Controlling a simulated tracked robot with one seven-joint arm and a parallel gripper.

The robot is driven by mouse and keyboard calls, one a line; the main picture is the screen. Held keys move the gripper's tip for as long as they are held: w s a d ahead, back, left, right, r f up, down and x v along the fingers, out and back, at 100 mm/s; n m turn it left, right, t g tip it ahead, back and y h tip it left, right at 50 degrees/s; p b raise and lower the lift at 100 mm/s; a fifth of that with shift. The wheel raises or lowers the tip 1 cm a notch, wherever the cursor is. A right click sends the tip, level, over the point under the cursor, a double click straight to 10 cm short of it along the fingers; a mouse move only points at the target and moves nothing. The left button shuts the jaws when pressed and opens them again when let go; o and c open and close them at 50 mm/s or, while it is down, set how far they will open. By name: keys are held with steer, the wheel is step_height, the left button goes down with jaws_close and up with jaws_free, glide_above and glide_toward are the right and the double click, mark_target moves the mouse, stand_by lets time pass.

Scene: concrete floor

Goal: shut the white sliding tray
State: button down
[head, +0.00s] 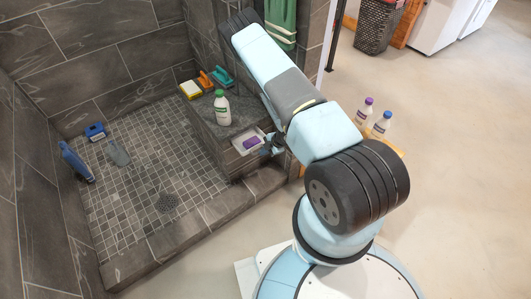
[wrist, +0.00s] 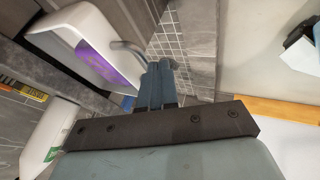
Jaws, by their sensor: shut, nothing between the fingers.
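The white sliding tray (head: 238,144) sticks out from the front of the grey tiled bench, with a purple item (head: 252,142) in it. In the wrist view the tray (wrist: 72,24) is at the upper left, with the purple item (wrist: 112,66) showing at its side. A grey curved bar, perhaps its handle (wrist: 128,47), is beside my fingertips. My gripper (wrist: 158,70) is shut and empty, close to the tray's outer end; I cannot tell whether it touches. In the head view my gripper (head: 274,141) is small and partly hidden by my arm.
On the bench (head: 207,118) stand a white bottle (head: 222,107), a yellow sponge (head: 191,90) and brushes (head: 206,80). Blue items (head: 76,160) lie on the shower floor to the left. Two bottles (head: 382,125) stand behind my arm at right. The floor in front is open.

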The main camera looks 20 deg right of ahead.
mark_target(251, 139)
steer(key=w+a, duration=0.1)
steer(key=w, duration=0.2)
steer(key=w+a, duration=0.1)
steer(key=w, duration=0.2)
steer(key=w+a, duration=0.1)
steer(key=w, duration=0.2)
steer(key=shift+w, duration=0.3)
steer(key=shift+w+a+r, duration=0.15)
steer(key=shift+w, duration=0.1)
steer(key=shift+s, duration=0.35)
steer(key=s, duration=0.1)
steer(key=s+d+r, duration=0.1)
steer(key=s+d, duration=0.1)
steer(key=shift+s+r, duration=0.2)
steer(key=shift+s, duration=0.15)
steer(key=v, duration=0.9)
